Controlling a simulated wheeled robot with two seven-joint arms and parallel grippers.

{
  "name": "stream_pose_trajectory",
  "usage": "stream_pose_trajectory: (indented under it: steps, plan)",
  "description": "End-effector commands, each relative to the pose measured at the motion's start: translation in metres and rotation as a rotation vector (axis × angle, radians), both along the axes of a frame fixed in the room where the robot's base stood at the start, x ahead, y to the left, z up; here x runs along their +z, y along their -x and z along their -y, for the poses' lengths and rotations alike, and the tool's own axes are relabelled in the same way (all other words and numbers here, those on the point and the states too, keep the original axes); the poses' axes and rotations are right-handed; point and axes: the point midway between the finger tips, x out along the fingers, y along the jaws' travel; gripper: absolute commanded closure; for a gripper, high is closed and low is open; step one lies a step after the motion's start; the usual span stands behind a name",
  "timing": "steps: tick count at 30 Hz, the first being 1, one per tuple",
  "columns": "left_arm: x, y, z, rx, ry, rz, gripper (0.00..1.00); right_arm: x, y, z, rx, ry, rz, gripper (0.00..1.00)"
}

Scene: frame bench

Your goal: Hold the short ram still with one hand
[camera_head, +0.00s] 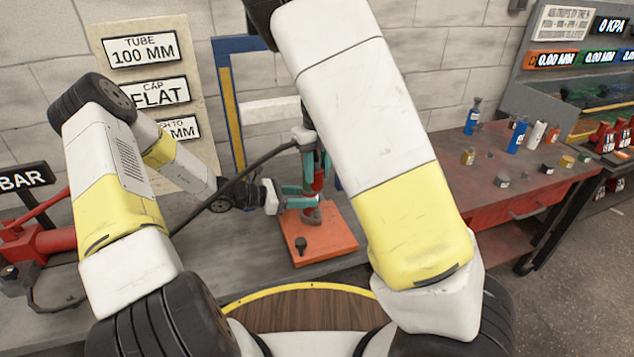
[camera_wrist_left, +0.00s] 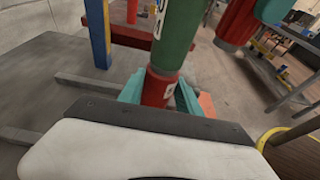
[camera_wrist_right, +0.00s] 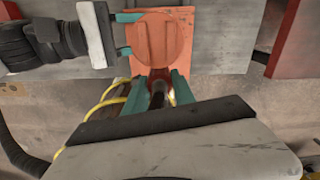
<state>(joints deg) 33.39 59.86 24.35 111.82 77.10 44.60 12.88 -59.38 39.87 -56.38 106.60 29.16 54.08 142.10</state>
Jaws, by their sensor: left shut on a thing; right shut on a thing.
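The short ram stands upright over an orange plate (camera_head: 335,238) on the bench. In the left wrist view it shows a green upper body (camera_wrist_left: 175,40) above a red lower part (camera_wrist_left: 158,90). My left gripper (camera_head: 292,197) comes from the left, its teal fingers closed around the red lower part (camera_wrist_left: 160,96). My right gripper (camera_head: 319,165) reaches down from above at the ram's upper end. In the right wrist view its teal fingers (camera_wrist_right: 158,92) are shut on a dark, narrow part, mostly hidden. Another red cylindrical piece (camera_wrist_left: 238,20) shows beside the green body; I cannot tell its join.
A blue and yellow frame upright (camera_head: 232,105) stands behind the plate. A black hose (camera_head: 245,172) runs leftward towards a red pump (camera_head: 35,245). A small dark knob (camera_head: 300,244) sits on the plate's front. A side table (camera_head: 480,170) at right holds bottles and small blocks.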

Motion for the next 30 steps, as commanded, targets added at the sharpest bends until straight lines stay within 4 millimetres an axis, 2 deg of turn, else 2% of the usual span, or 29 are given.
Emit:
stream_pose_trajectory:
  steps: [8, 9, 12, 23, 26, 30]
  plan:
    - [0.000, 0.000, 0.000, -0.001, 0.001, 0.000, 1.00, 0.002, 0.000, 0.000, 0.000, 0.000, -0.001, 1.00]
    - [0.000, 0.000, 0.000, -0.001, 0.001, 0.000, 0.52, 0.002, 0.000, 0.000, 0.000, 0.000, -0.001, 1.00]
    - [0.000, 0.000, 0.000, -0.001, 0.001, 0.000, 0.34, 0.002, 0.000, 0.000, 0.000, 0.000, -0.001, 1.00]
    - [0.001, 0.001, -0.003, 0.001, 0.000, 0.000, 0.34, 0.002, 0.000, 0.000, 0.000, 0.000, -0.001, 1.00]
    - [0.005, 0.004, -0.014, 0.001, -0.001, 0.002, 0.34, 0.002, 0.000, 0.000, 0.000, 0.000, 0.000, 1.00]
    - [0.013, 0.012, -0.040, 0.004, -0.002, 0.002, 0.34, 0.002, 0.000, 0.000, 0.000, 0.000, 0.000, 1.00]
